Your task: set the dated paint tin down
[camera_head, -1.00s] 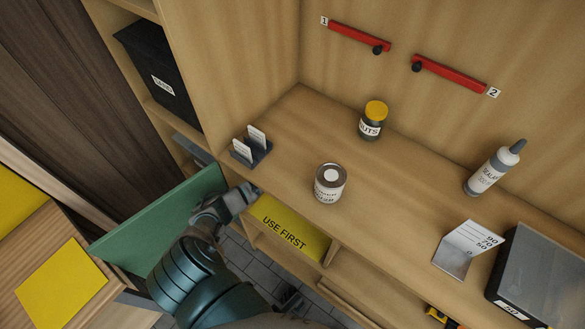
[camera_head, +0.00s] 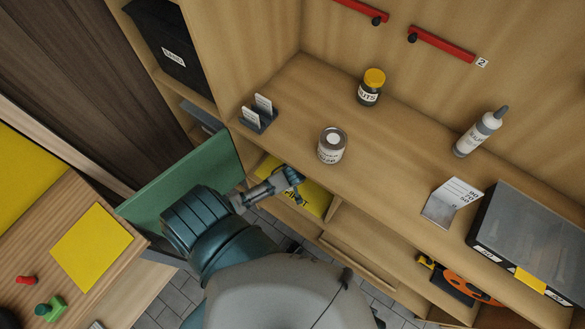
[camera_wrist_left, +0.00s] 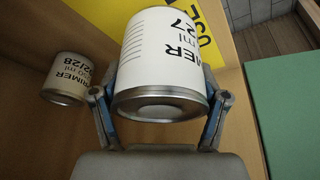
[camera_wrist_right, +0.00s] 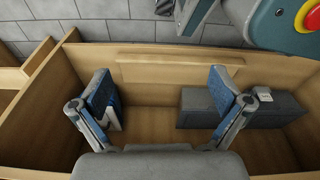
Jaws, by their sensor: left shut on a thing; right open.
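My left gripper (camera_wrist_left: 160,110) is shut around the sides of a white primer tin (camera_wrist_left: 160,58) whose date ends in 27. In the head view this gripper (camera_head: 290,178) is at the yellow USE FIRST panel (camera_head: 318,200), partly covering it; the held tin is hidden there. The panel is close behind the held tin in the left wrist view (camera_wrist_left: 105,15). I cannot tell whether the tin touches a surface. Another primer tin (camera_wrist_left: 67,80), marked 02/28, stands apart to the left. A primer tin (camera_head: 332,146) stands on the bench top. My right gripper (camera_wrist_right: 160,100) is open and empty.
A green panel (camera_head: 185,180) stands left of my left gripper. A card holder (camera_head: 260,118), yellow-lidded jar (camera_head: 371,88), sealant bottle (camera_head: 480,132), folded card (camera_head: 452,202) and grey case (camera_head: 530,240) are on the bench. A grey block (camera_wrist_right: 240,108) lies below my right gripper.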

